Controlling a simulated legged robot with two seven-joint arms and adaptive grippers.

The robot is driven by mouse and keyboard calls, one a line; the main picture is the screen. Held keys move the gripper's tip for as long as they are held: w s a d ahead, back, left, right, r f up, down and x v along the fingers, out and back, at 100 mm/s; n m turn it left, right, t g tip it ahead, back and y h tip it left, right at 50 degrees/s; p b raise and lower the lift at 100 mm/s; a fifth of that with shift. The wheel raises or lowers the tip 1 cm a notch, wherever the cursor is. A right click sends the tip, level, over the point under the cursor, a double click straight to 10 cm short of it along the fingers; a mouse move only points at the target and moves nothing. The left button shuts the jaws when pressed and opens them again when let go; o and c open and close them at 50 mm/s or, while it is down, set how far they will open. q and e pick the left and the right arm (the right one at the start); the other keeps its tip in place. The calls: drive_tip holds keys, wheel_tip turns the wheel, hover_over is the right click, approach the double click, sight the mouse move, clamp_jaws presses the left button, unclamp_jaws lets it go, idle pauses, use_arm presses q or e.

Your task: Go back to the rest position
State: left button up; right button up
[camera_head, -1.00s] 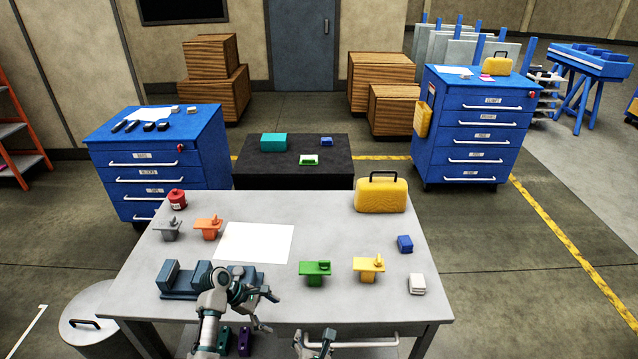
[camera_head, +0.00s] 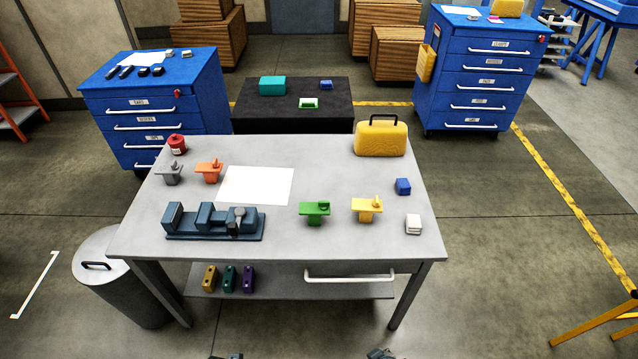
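Only small dark bits of my grippers show at the bottom edge of the head view. My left gripper (camera_head: 228,356) is below the table's front, left of the middle. My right gripper (camera_head: 379,354) is at the same edge, farther right. Both are cut off by the frame, so their fingers and anything between them are hidden. Both are apart from the grey table (camera_head: 290,240). The dark blue jig (camera_head: 185,228) stands on the table's front left, with a grey clamp-like piece (camera_head: 237,222) at its right part.
Grey, orange (camera_head: 209,170), green (camera_head: 315,209) and yellow (camera_head: 367,207) fixtures stand on the table, with a white sheet (camera_head: 256,185) and a yellow case (camera_head: 381,139). Several small blocks (camera_head: 229,279) sit on the lower shelf. A bin (camera_head: 120,285) stands at the left.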

use_arm(q)
drive_tip(key=s+a+r+m, duration=0.1)
drive_tip(key=s+r+m, duration=0.2)
drive_tip(key=s, duration=0.3)
use_arm(e)
drive_tip(key=s+d+f+m+g+h, duration=0.1)
drive_tip(key=s+d+f+m, duration=0.25)
drive_tip(key=s+d, duration=0.35)
use_arm(q)
drive_tip(key=s+a+f+x, duration=0.1)
drive_tip(key=s+x, duration=0.1)
drive_tip(key=x, duration=0.8)
drive_tip(key=s+a+x, duration=0.1)
drive_tip(key=s+x, duration=0.2)
drive_tip(key=x, duration=0.8)
use_arm(e)
wheel_tip(320, 180, down, 21)
drive_tip(key=g, duration=0.1)
use_arm(q)
drive_tip(key=s+f+g, duration=0.1)
drive_tip(key=s+f, duration=0.8)
drive_tip(key=f, duration=0.5)
drive_tip(key=shift+a+f+y, duration=0.2)
drive_tip(key=shift+a+y, duration=0.2)
drive_tip(key=shift+a, duration=0.05)
use_arm(e)
drive_tip(key=s+d+f+g, duration=0.1)
drive_tip(key=s+f, duration=0.8)
drive_tip(key=f, duration=0.5)
drive_tip(key=shift+s, duration=0.35)
